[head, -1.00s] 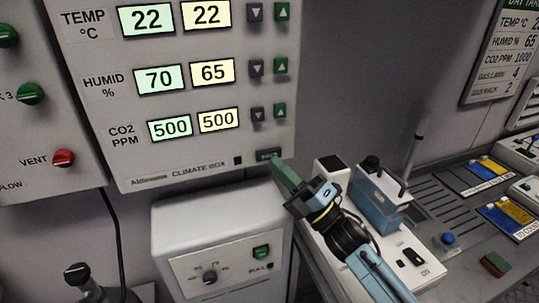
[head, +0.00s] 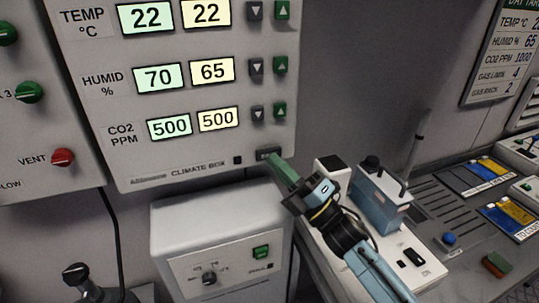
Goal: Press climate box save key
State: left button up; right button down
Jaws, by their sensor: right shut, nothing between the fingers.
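The climate box (head: 205,130) fills the upper left of the head view. Its displays read 22 and 22 for temperature, 70 and 65 for humidity, 500 and 500 for CO2. A small dark key (head: 266,152), its label unreadable, sits at the panel's lower right corner. My right gripper (head: 272,158) is shut and empty, with its green fingertips at the lower right edge of this key and partly over it. I cannot tell whether they touch it. My left gripper is not in view.
Green up keys (head: 280,65) and dark down keys (head: 256,67) stand above. A white unit (head: 215,222) with a dial is below. A blue container (head: 383,205) stands on the bench at right. A wall chart (head: 505,50) hangs upper right.

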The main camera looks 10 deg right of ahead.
jog(key=shift+w+a+b, duration=0.1)
jog(key=shift+w+b, duration=0.2)
jog(key=shift+w, duration=0.15)
dwell(0.5)
jog(key=shift+s, duration=0.15)
jog(key=shift+s+d+p, duration=0.2)
jog(key=shift+s+p, duration=0.2)
jog(key=shift+s, duration=0.35)
jog(key=shift+s+d+p, duration=0.25)
jog(key=shift+s+p, duration=0.2)
jog(key=shift+s, duration=0.8)
jog(key=shift+s+d+p, duration=0.2)
jog(key=shift+s+p, duration=0.2)
jog(key=shift+s, duration=0.8)
jog(key=shift+f, duration=0.1)
